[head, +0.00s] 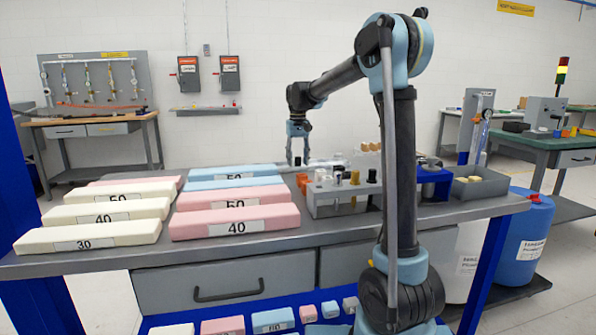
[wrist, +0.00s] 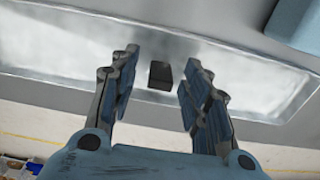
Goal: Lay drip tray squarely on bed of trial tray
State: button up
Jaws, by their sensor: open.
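A long, shallow, shiny metal tray (wrist: 60,60) with a pale rim fills most of the wrist view. A small dark block (wrist: 160,75) shows against its bed; I cannot tell whether it is fixed there. I cannot tell whether this is the drip tray or the trial tray, and no second tray is clearly told apart. My gripper (wrist: 158,85) is open, its two fingers on either side of the block in the picture, with no contact visible. In the head view my gripper (head: 297,162) points down near the bench's back edge, beside a pale flat tray edge (head: 322,164).
Blue, pink and cream foam blocks (head: 235,220) lie in stacks on the left of the bench. A grey rack (head: 325,205) with bottles stands in front of my gripper. A grey bin (head: 480,186) is at the right end. A light blue block corner (wrist: 298,22) shows beside the metal tray.

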jog(key=shift+c, duration=0.5)
grip_shut()
